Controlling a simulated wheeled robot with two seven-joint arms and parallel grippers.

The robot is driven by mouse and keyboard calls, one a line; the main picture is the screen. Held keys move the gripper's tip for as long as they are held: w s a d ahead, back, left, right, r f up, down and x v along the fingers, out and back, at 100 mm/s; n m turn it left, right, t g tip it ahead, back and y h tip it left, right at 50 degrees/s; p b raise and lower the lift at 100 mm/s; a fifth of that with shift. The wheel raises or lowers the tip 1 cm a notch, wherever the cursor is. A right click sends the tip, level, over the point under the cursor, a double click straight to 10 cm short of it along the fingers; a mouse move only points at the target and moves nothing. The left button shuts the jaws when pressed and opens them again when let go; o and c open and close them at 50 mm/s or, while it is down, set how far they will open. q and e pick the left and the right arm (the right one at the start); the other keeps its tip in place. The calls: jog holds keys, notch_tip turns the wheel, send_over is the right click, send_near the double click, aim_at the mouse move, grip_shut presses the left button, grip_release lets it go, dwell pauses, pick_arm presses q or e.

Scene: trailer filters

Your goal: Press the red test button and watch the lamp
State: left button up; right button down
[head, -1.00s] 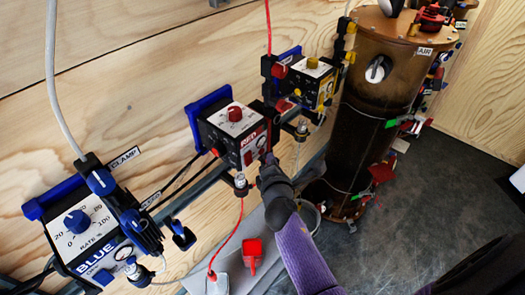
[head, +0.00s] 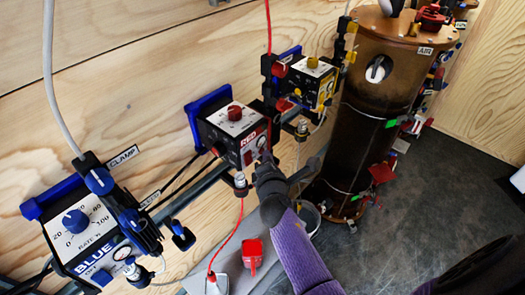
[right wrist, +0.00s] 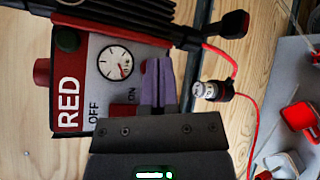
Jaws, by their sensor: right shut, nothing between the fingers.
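The red-labelled control box (head: 232,130) is on the plywood wall, mid-picture. In the right wrist view its front panel (right wrist: 92,75) shows a round gauge (right wrist: 115,62), OFF and ON marks, a dark red patch (right wrist: 123,116) by the ON mark and a dark green round part (right wrist: 67,40). I cannot tell for sure which part is the test button or the lamp; nothing is clearly lit. My right gripper (head: 264,160) is shut and empty at the box's lower right front. Its purple fingers (right wrist: 158,68) cover part of the panel beside the ON mark; contact cannot be told. My left gripper is not in view.
A blue-labelled box (head: 85,235) is at lower left and a yellow-marked box (head: 312,82) is beyond the red one. A brown cylinder (head: 375,110) stands to the right. A red cable (head: 232,232) hangs below the red box. The dark floor at right has free room.

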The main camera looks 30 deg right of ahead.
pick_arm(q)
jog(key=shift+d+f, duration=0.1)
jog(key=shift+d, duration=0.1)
pick_arm(e)
jog(key=shift+w, duration=0.15)
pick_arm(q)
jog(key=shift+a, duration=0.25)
pick_arm(e)
jog(key=shift+s+d, duration=0.2)
jog(key=shift+s, duration=0.35)
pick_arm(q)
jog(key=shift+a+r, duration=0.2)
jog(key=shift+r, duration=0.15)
pick_arm(e)
jog(key=shift+s, duration=0.15)
pick_arm(q)
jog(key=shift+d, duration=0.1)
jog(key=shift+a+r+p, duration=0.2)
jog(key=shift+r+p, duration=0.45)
jog(key=shift+p, duration=0.25)
pick_arm(e)
jog(key=shift+s+d, duration=0.35)
jog(key=shift+s, duration=0.4)
jog(key=shift+s+d, duration=0.3)
jog(key=shift+s, duration=0.5)
jog(key=shift+s+d, duration=0.35)
jog(key=shift+s, duration=0.4)
